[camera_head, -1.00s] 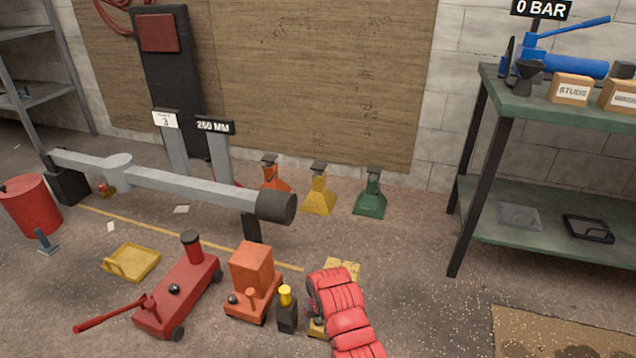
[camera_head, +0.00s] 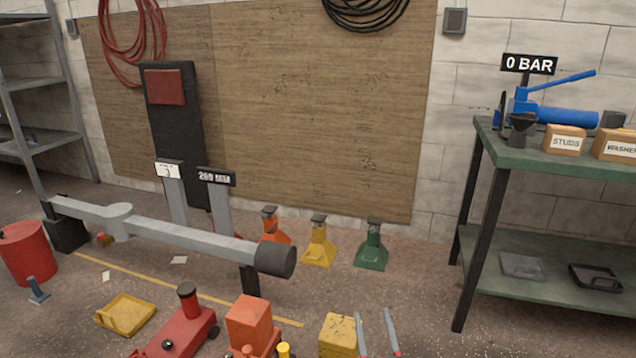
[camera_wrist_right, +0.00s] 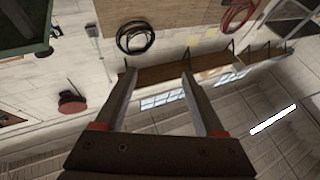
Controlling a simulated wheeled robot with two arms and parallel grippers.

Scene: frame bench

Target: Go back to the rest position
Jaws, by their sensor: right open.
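My right gripper (camera_head: 376,326) shows at the bottom of the head view, its two grey fingers pointing up and apart. In the right wrist view the same gripper (camera_wrist_right: 158,82) is open, with nothing between its fingers. In the head view it is just right of a yellow block (camera_head: 337,335); I cannot tell whether they are apart in depth. My left gripper is in neither view.
A red floor jack (camera_head: 180,336) and an orange block-shaped unit (camera_head: 249,325) stand left of my gripper. A grey axle beam (camera_head: 180,233) lies behind them. Several jack stands, including a green one (camera_head: 371,248), are by the wall. A green workbench (camera_head: 560,160) stands right.

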